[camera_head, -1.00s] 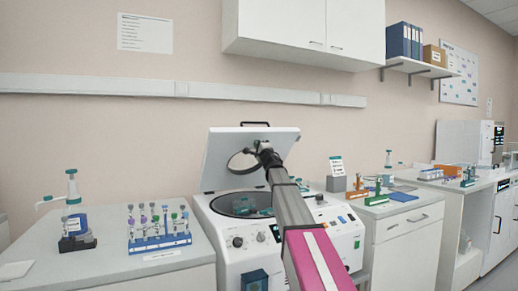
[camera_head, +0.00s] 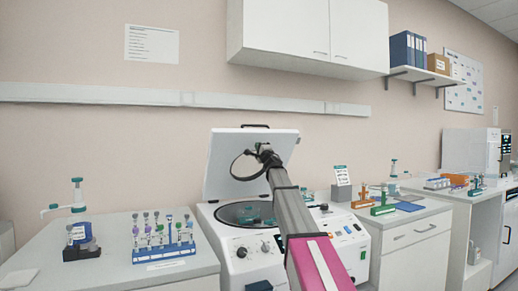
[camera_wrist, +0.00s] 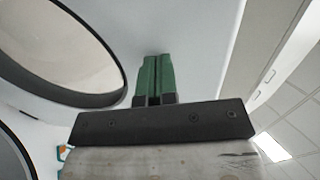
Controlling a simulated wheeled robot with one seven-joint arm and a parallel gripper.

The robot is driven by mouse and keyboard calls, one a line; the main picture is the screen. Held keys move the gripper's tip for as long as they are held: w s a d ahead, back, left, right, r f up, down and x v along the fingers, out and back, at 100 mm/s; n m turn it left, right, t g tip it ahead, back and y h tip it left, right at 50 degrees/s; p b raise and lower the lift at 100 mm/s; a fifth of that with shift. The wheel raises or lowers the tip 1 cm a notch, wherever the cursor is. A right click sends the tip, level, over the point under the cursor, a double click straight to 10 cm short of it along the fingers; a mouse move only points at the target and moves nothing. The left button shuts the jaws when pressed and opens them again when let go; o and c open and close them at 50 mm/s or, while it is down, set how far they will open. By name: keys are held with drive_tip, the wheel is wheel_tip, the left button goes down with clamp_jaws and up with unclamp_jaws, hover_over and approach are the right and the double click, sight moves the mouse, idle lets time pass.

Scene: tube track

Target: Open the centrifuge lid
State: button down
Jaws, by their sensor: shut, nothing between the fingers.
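The centrifuge (camera_head: 290,250) is a white box with knobs and coloured buttons on its front. Its lid (camera_head: 222,160) is raised and leans back, with a round dark-rimmed window, and the dark bowl (camera_head: 235,214) below is uncovered. My gripper (camera_head: 264,150) is in front of the lid's right part. In the wrist view, my gripper's green fingers (camera_wrist: 154,78) are together, with nothing between them, close to the lid's white underside (camera_wrist: 190,40). The window (camera_wrist: 60,45) shows at the left there. I cannot tell whether the fingertips touch the lid.
Orange and green racks (camera_head: 376,200) stand on the right bench. A wall cabinet (camera_head: 308,35) hangs above the centrifuge.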

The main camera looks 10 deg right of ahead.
drive_tip(key=r+v, duration=0.1)
drive_tip(key=v, duration=0.9)
drive_tip(key=shift+s, duration=0.5)
drive_tip(key=shift+d, duration=0.15)
